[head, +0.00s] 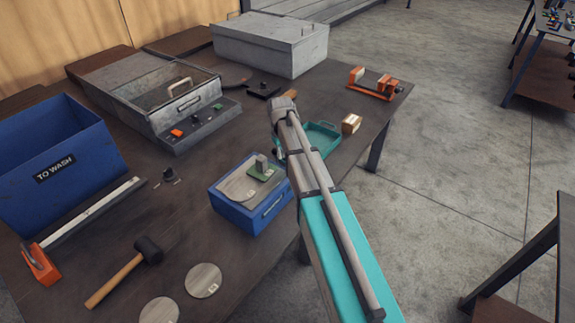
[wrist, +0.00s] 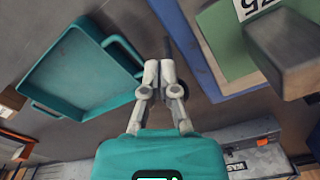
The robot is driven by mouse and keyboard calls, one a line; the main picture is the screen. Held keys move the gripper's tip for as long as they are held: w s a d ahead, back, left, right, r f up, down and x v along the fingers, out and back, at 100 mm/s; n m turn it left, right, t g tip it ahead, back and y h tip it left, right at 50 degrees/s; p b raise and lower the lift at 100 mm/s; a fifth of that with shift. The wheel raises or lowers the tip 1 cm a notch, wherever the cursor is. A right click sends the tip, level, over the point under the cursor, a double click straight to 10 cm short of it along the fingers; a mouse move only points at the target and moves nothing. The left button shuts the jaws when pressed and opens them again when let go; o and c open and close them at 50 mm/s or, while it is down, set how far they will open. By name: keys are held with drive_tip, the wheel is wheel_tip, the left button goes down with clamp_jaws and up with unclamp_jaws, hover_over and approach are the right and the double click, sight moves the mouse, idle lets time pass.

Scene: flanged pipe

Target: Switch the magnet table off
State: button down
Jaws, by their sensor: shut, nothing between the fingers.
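A blue box (head: 232,212) stands near the table's right edge in the head view; it looks like the magnet table, but no label confirms this. A round grey disc (head: 238,188) and a green plate (head: 262,175) with a grey block lie on top. A metal bar handle (head: 272,204) is on its front side. In the wrist view, the box's blue side (wrist: 185,35) is at upper right, with the green plate (wrist: 222,38) and grey block (wrist: 285,55) above it. My gripper (wrist: 160,65) is shut and empty beside the box; my arm hides it in the head view.
A teal tray (head: 322,137) lies behind my arm and shows left of my fingers in the wrist view (wrist: 75,75). A grey machine (head: 150,95), a blue wash bin (head: 60,145), a mallet (head: 130,270) and an orange vise (head: 372,85) are also on the table.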

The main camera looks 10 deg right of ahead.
sight(274, 149)
drive_tip(key=shift+w+a, duration=0.65)
drive_tip(key=shift+w, duration=0.1)
drive_tip(key=shift+w+a, duration=0.4)
drive_tip(key=shift+w, duration=0.05)
drive_tip(key=shift+r, duration=0.1)
drive_tip(key=shift+s+d+r+p, duration=0.2)
drive_tip(key=shift+s+r+p, duration=0.05)
drive_tip(key=shift+r+p, duration=1.25)
drive_tip(key=shift+s+d+r+p, duration=0.25)
drive_tip(key=shift+s+r+p, duration=0.05)
drive_tip(key=shift+r+p, duration=1.2)
drive_tip(key=shift+s+d+r+p, duration=0.2)
drive_tip(key=shift+s+r+p, duration=0.05)
drive_tip(key=shift+r+p, duration=1.25)
drive_tip(key=shift+f, duration=0.1)
drive_tip(key=s+d+m, duration=0.1)
drive_tip(key=s+m, duration=0.1)
drive_tip(key=s, duration=2.2)
drive_tip(key=shift+d, duration=0.3)
